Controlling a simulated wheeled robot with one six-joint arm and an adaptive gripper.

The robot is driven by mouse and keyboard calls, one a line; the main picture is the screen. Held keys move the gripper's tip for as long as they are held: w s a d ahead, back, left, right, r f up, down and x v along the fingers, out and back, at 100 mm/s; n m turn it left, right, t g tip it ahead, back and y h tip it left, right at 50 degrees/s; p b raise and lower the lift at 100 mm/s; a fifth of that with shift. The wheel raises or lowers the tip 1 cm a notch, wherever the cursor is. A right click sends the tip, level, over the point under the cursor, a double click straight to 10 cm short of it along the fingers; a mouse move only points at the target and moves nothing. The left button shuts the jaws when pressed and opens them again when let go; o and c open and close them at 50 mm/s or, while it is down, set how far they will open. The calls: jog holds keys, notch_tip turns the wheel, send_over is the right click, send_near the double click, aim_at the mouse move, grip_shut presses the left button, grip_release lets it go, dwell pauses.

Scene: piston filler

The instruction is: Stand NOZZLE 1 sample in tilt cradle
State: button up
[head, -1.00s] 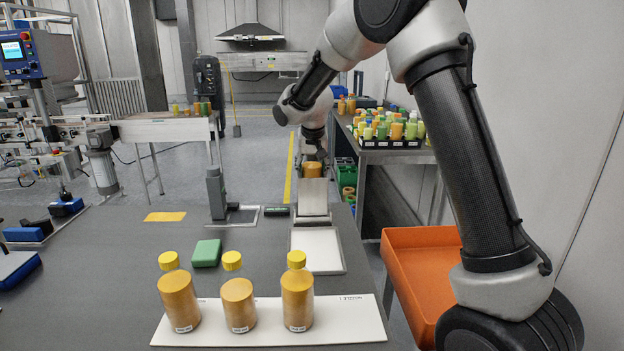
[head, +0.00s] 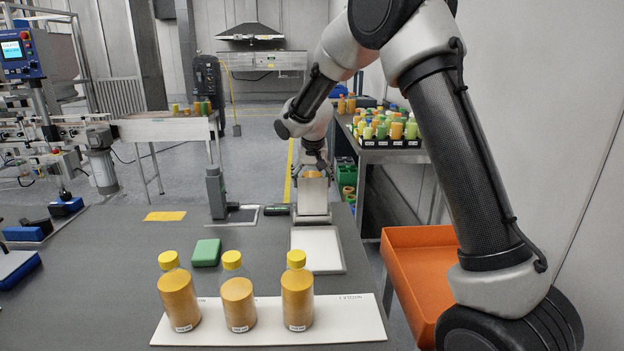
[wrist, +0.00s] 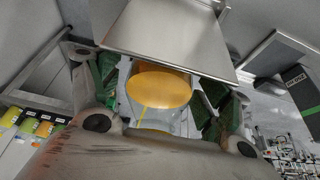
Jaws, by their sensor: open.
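The tilt cradle's pale metal plate (head: 313,197) stands at the far edge of the table. An amber-filled sample bottle is just behind it; only a sliver (head: 311,174) shows above the plate in the head view. In the wrist view the clear bottle with amber liquid (wrist: 158,88) lies between the green finger pads, beside the metal plate (wrist: 180,38). My gripper (head: 313,167) is open around the bottle. Whether the pads touch it, and how its base rests, I cannot tell. A white strip (head: 350,310) marked NOZZLE 1 at its right end holds three bottles with yellow caps.
A white tray (head: 318,248) lies in front of the cradle. A green block (head: 206,252), a yellow card (head: 165,216) and a grey post (head: 216,190) are to its left. An orange bin (head: 420,275) is at right. A side table behind it holds many bottles (head: 395,130).

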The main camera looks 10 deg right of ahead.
jog(key=v, duration=1.2)
jog(key=shift+r, duration=0.2)
jog(key=s+d+r, duration=0.2)
jog(key=s+d, duration=0.3)
jog(key=s, duration=0.4)
jog(key=s+d+r+n, duration=0.15)
jog(key=s+d, duration=0.25)
jog(key=s, duration=0.5)
jog(key=s+d+r, duration=0.2)
jog(key=s+d, duration=0.3)
jog(key=s, duration=0.3)
jog(key=s+d+f, duration=0.1)
jog(key=s+f, duration=0.3)
jog(key=s, duration=0.9)
jog(key=shift+s+d+f+n+y, duration=0.25)
jog(key=shift+s+d+n+y, duration=0.05)
jog(key=shift+d+n+y, duration=0.1)
